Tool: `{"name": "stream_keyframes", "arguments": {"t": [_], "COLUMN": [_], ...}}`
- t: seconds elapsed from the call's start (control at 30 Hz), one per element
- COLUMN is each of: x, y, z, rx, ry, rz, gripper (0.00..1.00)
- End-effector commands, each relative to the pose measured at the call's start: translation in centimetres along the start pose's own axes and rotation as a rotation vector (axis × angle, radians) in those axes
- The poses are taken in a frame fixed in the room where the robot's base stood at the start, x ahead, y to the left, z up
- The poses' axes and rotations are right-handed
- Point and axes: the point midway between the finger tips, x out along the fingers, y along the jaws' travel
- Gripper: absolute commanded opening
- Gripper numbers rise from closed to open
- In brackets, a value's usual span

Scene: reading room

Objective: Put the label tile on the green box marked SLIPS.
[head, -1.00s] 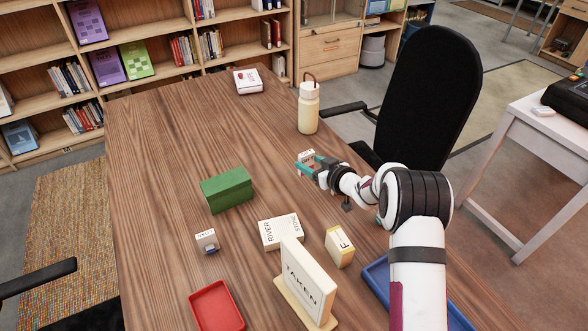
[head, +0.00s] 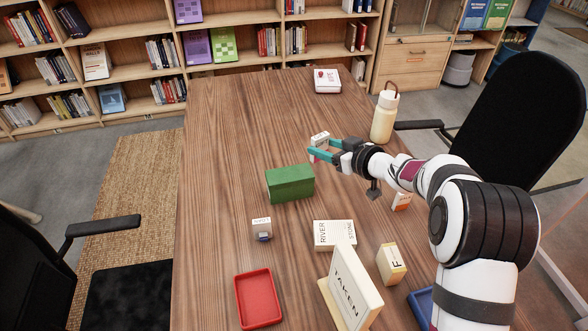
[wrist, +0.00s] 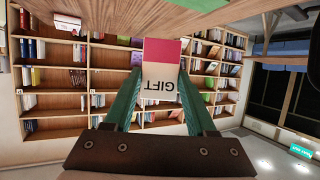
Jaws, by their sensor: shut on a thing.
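My gripper (head: 322,153) is shut on a small white block with a pink-red end (head: 319,139), held above the table just beyond and right of the green box. In the wrist view the held block (wrist: 160,82) sits between the teal fingers and reads GIFT, upside down. The green box (head: 290,183) stands on the table; no SLIPS marking can be read on it from here. A small white tile with a dark blue foot (head: 261,227) stands in front of the green box; its lettering seems to read LOAN.
A RIVER STONE book (head: 334,234), a cream F block (head: 391,264), a TAKEN sign (head: 348,291) and a red tray (head: 258,299) lie nearer. A blue tray (head: 421,307) is partly hidden by my arm. A cream bottle (head: 384,118) stands right. The table's left is clear.

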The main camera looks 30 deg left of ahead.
Motion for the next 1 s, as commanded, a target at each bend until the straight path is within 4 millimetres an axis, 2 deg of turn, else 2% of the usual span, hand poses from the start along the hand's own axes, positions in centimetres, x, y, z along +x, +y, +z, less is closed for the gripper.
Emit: {"name": "stream_keyframes", "arguments": {"t": [0.03, 0.13, 0.2, 0.3, 0.37, 0.57, 0.87, 0.9, 1.0], "x": [1.7, 4.7, 6.2, 7.5, 7.9, 9.2, 9.4, 9.4, 9.4], "y": [-1.1, -2.6, -3.4, -4.0, -4.1, -4.2, -4.1, -4.1, -4.1], "z": [0.5, 1.2, 1.5, 1.8, 2.1, 5.4, 5.8, 5.9, 5.9], "rx": [0.001, 0.001, 0.001, 0.001, 0.001, 0.003, 0.001, 0.001, 0.001], "ry": [-0.003, -0.002, -0.001, 0.000, -0.001, -0.003, -0.002, -0.002, -0.002], "rz": [-0.006, -0.004, -0.002, 0.001, 0.001, 0.002, 0.002, 0.002, 0.002], "gripper": [0.00, 0.00, 0.00, 0.00, 0.00, 0.00, 0.00, 0.58, 0.76]}}
